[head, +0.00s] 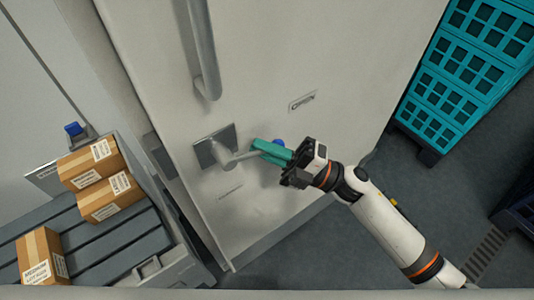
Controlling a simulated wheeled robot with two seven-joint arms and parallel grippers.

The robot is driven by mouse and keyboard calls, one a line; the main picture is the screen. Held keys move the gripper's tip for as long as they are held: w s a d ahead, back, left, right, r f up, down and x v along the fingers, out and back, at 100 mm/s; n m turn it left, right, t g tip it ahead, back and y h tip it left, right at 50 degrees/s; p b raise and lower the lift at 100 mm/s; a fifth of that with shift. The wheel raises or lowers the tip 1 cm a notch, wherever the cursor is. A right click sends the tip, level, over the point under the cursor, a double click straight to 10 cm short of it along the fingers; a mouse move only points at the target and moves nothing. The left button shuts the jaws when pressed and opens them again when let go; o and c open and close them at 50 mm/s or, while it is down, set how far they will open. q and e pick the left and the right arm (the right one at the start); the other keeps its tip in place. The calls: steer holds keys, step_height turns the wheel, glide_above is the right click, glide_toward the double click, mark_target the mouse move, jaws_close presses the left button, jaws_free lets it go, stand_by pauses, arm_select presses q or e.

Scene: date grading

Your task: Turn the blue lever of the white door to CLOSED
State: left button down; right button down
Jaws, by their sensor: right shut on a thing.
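The white door (265,55) fills the middle of the head view. Its lever (243,155) comes out of a square metal plate (207,151) and points to the right in the picture. The lever's blue end (279,143) shows just past the gripper's fingers. The OPEN label (302,101) is up and right of the lever. A second small label (230,192), too faint to read, is below the plate. My right gripper (268,152) has its teal fingers shut on the lever near the blue end. My left gripper is not in view.
A long vertical handle (202,60) is on the door above the lever. Teal crates (455,85) are stacked at the right. Grey floor is clear between door and crates.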

steer(key=f+m+t+b, duration=0.1)
steer(key=m+t+b, duration=0.1)
steer(key=a+f+m+t+b, duration=0.1)
steer(key=f+m+t+b, duration=0.1)
steer(key=m, duration=0.1)
steer(key=s+f+m+t+y+b, duration=0.1)
steer(key=m+t+b, duration=0.1)
steer(key=m, duration=0.1)
steer(key=shift+a+f+t, duration=0.15)
steer(key=shift+a+t, duration=0.15)
steer(key=shift+a, duration=0.1)
steer(key=m+t, duration=0.1)
steer(key=m+t+b, duration=0.1)
steer(key=a+m+t, duration=0.1)
steer(key=shift+s+f+m+h, duration=0.3)
steer(key=shift+s+f, duration=0.05)
steer(key=shift+s, duration=0.05)
steer(key=shift+s+a+f+m+t+h+b, duration=0.3)
steer(key=shift+s+a+m+t+h, duration=0.3)
steer(key=shift+m+t+h, duration=1.65)
steer(key=shift+s+a+f+m+t+h+b, duration=0.25)
steer(key=shift+a+m+t+h, duration=0.8)
steer(key=shift+m, duration=2.05)
steer(key=shift+s+a+f+m+t+h+b, duration=0.15)
steer(key=shift+s+a+m+t+h+b, duration=0.35)
steer(key=shift+m+t+h, duration=1.65)
steer(key=shift+s+d+m+g, duration=0.1)
steer(key=shift+d+m+g, duration=0.1)
steer(key=shift+m+g, duration=0.3)
